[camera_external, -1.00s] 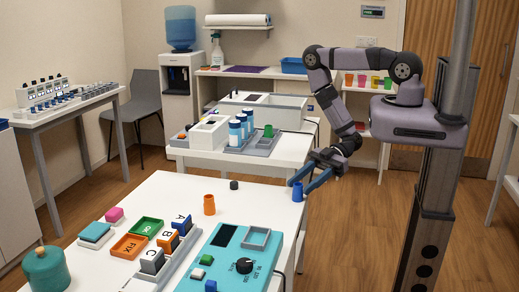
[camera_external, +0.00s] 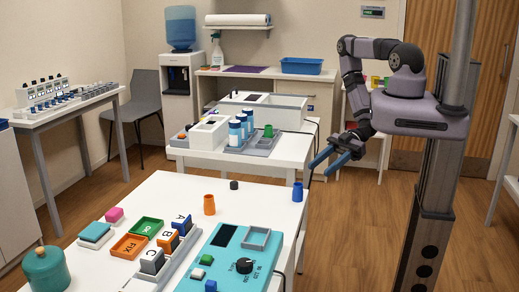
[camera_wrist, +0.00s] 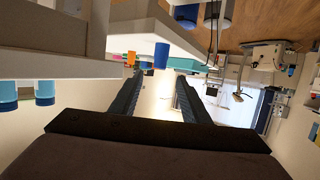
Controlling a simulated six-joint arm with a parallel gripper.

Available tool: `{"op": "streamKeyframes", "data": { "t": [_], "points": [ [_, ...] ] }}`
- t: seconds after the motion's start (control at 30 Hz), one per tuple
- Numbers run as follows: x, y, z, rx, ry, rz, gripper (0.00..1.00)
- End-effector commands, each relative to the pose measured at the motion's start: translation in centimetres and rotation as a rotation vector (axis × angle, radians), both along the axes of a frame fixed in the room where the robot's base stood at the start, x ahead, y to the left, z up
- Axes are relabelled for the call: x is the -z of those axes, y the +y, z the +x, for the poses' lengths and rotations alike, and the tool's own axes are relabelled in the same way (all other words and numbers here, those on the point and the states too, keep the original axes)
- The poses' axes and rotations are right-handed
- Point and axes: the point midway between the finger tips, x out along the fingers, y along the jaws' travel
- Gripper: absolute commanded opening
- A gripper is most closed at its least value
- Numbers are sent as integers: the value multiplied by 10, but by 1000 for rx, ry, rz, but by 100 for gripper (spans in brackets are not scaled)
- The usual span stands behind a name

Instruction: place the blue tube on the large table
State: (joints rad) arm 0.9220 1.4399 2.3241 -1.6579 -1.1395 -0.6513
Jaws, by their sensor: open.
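The blue tube (camera_external: 298,192) stands upright on the right edge area of the large white table (camera_external: 170,190) in the external view. My gripper (camera_external: 320,168) is open and empty, up and to the right of the tube, apart from it and off the table's edge. In the wrist view the two dark fingers (camera_wrist: 160,76) are spread with nothing held between them. The blue tube (camera_wrist: 161,56) shows just beyond the fingertips there, next to the orange tube (camera_wrist: 131,58).
On the large table stand an orange tube (camera_external: 209,204), a dark short cylinder (camera_external: 234,185), a blue control panel (camera_external: 222,262), lettered blocks, and a teal jar (camera_external: 46,270). A second table behind holds blue-capped bottles (camera_external: 235,132). Floor right of the large table is open.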

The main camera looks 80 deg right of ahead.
Motion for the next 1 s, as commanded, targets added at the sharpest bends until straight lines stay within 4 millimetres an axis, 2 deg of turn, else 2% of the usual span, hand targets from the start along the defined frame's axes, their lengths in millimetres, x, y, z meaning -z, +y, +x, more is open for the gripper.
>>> {"op": "streamKeyframes", "data": {
  "t": [0.3,0.87,1.0],
  "points": [
    [-5,-14,-9,1,0,-2,42],
    [-5,-14,-10,-1,0,-3,42],
    [5,-23,-7,-2,57,-53,42]
  ]
}}
